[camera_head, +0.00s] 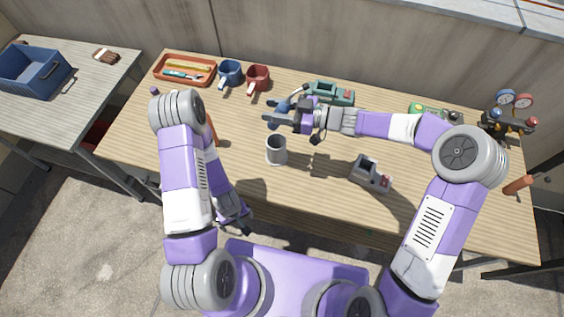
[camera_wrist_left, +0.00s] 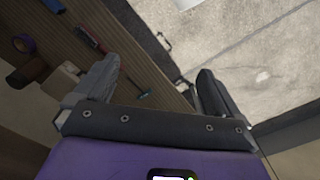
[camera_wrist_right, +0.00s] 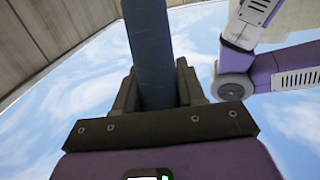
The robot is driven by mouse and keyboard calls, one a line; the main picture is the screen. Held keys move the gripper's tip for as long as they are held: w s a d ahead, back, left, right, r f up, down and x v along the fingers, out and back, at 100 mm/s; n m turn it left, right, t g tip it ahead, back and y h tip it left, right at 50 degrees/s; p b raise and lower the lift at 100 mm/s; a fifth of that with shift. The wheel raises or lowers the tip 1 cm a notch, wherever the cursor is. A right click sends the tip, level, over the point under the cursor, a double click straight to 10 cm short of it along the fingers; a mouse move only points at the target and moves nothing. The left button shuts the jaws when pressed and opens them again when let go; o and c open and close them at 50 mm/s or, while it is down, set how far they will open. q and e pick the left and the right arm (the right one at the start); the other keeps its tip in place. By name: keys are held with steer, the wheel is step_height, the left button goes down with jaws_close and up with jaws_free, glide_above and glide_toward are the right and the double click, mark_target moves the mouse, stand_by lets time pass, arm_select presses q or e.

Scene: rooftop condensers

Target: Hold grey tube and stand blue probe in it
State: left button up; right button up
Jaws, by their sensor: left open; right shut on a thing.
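The grey tube (camera_head: 276,150) stands upright on the wooden table, left of its middle, with its open end up; no gripper touches it. My right gripper (camera_head: 278,120) is above the table, behind the tube in the head view. It is shut on the blue probe (camera_wrist_right: 150,40), a long dark-blue bar between the fingers in the right wrist view. My left gripper (camera_head: 243,220) is open and empty at the table's front edge, apart from the tube. The left wrist view shows its two fingers (camera_wrist_left: 158,72) spread, with the table edge beyond.
An orange tool tray (camera_head: 184,70), blue mug (camera_head: 230,72) and red mug (camera_head: 258,77) stand at the back left. A green device (camera_head: 333,93) is behind my right gripper. A grey device (camera_head: 370,174) sits right of the tube. Gauges (camera_head: 513,101) stand at the far right.

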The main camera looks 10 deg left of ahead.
arm_select(q)
steer(key=s+a+r+n+g+y, duration=0.2)
steer(key=a+n+y, duration=0.15)
steer(key=a, duration=0.75)
steer(key=s+a+r+n+g+y, duration=0.15)
steer(key=a+y, duration=0.35)
steer(key=a, duration=0.6)
steer(key=w+d+r+m+t+y, duration=0.1)
steer(key=w+d+r+t+y, duration=0.2)
steer(key=d, duration=0.4)
steer(key=w+d+r+m+t+y, duration=0.1)
steer(key=d+r+y, duration=0.1)
steer(key=d+r, duration=0.4)
steer(key=w+d+r+m+t+y, duration=0.1)
steer(key=w+d+r+t+y, duration=0.15)
steer(key=d, duration=0.55)
steer(key=w+d+r+t+h, duration=0.1)
steer(key=w+d+t, duration=0.1)
steer(key=w+d+r+m+t+h, duration=0.1)
steer(key=w+d+t, duration=0.1)
steer(key=w+d+r+m+t+h, duration=0.1)
steer(key=w+d+t, duration=0.1)
steer(key=shift+w+h, duration=0.2)
steer(key=shift+h, duration=0.2)
steer(key=w+d+r+m+t+h, duration=0.2)
steer(key=w+d+m+t+h, duration=0.15)
steer(key=d+h, duration=0.35)
glide_toward(275, 142)
steer(key=x, duration=0.7)
steer(key=shift+f, duration=0.15)
